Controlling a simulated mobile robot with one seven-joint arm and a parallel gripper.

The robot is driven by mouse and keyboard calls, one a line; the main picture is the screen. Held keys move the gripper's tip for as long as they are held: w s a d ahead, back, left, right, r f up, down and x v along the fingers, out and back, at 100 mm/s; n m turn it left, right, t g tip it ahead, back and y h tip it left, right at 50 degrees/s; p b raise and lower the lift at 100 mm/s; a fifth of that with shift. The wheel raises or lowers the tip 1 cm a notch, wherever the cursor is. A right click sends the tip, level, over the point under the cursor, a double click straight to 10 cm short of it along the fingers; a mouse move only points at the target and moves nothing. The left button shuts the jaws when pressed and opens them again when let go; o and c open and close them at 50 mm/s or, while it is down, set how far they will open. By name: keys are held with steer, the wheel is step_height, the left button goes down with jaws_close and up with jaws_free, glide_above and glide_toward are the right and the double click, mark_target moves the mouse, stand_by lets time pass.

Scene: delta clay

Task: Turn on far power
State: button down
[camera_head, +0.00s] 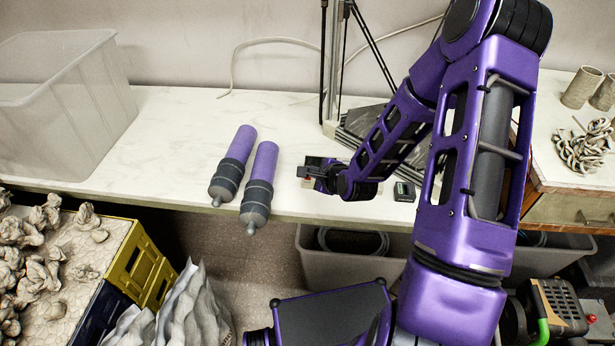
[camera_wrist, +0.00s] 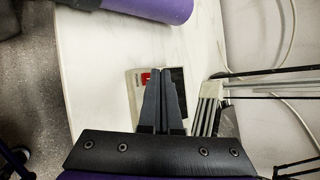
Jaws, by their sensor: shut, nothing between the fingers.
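A small pale box with a red switch (camera_wrist: 146,78) and a dark panel beside it lies on the white bench in the wrist view. In the head view its dark top (camera_head: 313,160) shows just behind my gripper, and the rest is mostly covered. My gripper (camera_head: 303,172) is shut and empty. In the wrist view its fingertips (camera_wrist: 164,70) overlap the box, next to the red switch. I cannot tell whether they touch it. A second small dark box (camera_head: 404,191) sits to the right of my wrist at the front of the bench.
Two purple and grey cylinders (camera_head: 232,165) (camera_head: 260,188) lie left of my gripper. A stand with a dark base (camera_head: 365,128) is behind it. A clear bin (camera_head: 75,95) stands at the left, grey tubes (camera_head: 582,88) at the right.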

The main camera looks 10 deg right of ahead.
steer(key=shift+w+f+b, duration=0.1)
steer(key=shift+f+b, duration=0.2)
steer(key=shift+f, duration=0.15)
steer(key=shift+f, duration=0.25)
stand_by(0.5)
steer(key=shift+r, duration=0.1)
steer(key=shift+r+p, duration=0.4)
steer(key=shift+r, duration=0.2)
steer(key=r+p, duration=0.2)
steer(key=s+r+p, duration=0.1)
steer(key=r+p, duration=0.1)
steer(key=r, duration=0.1)
steer(key=shift+a, duration=0.15)
stand_by(0.4)
stand_by(0.4)
